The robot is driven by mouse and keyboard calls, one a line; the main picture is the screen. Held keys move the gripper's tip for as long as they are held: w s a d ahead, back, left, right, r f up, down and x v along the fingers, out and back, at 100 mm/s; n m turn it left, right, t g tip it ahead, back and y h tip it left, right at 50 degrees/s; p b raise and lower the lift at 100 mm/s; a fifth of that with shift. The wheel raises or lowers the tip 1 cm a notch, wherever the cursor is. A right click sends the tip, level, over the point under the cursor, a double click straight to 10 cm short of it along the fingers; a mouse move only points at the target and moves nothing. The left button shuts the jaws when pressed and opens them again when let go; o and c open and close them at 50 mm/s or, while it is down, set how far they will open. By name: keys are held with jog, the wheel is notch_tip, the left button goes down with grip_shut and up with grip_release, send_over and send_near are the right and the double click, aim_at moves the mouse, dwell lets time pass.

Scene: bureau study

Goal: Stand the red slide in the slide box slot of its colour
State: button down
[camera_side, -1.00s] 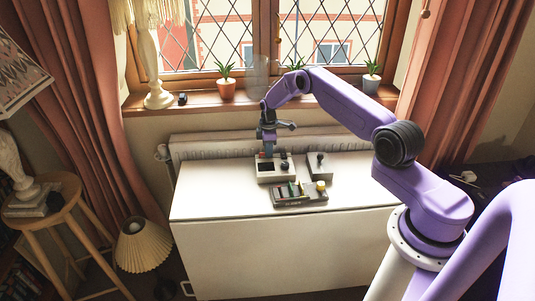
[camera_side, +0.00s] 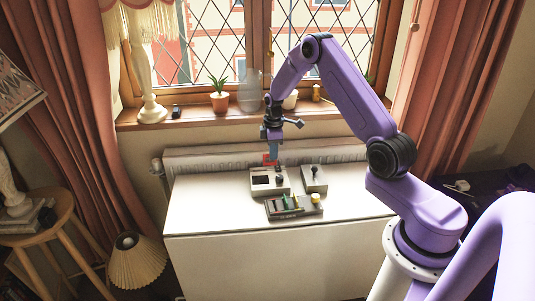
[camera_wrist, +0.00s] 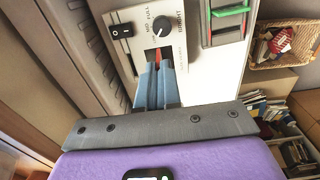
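My gripper (camera_side: 273,149) points down at the back of a grey-white box with a dark window and a knob, the viewer (camera_side: 283,189). It is shut on the red slide (camera_side: 268,159), which shows as a small red patch at the fingertips. In the wrist view the blue fingers (camera_wrist: 157,82) are close together, and red (camera_wrist: 157,56) shows just past their tips, over the viewer's panel (camera_wrist: 182,58). The fingers hide most of the slide. The slide box (camera_side: 306,208), low and grey with coloured slides or slots, stands in front of the viewer. It shows partly in the wrist view (camera_wrist: 248,27), with green and red slots.
A small grey box with a black knob (camera_side: 314,179) stands right of the viewer. The white cabinet top (camera_side: 210,210) is clear at left and right.

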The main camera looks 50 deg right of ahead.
jog(key=s+a+r, duration=0.2)
jog(key=s+r, duration=0.1)
jog(key=s, duration=0.3)
jog(key=m, duration=1.7)
send_near(276, 200)
jog(key=s+a, duration=0.2)
jog(key=a, duration=0.1)
jog(key=shift+s+a+f, duration=0.1)
jog(key=shift+s+f, duration=0.1)
jog(key=shift+f, duration=1.3)
jog(key=shift+f, duration=1.55)
jog(key=c, duration=1)
grip_release()
jog(key=shift+r, duration=0.1)
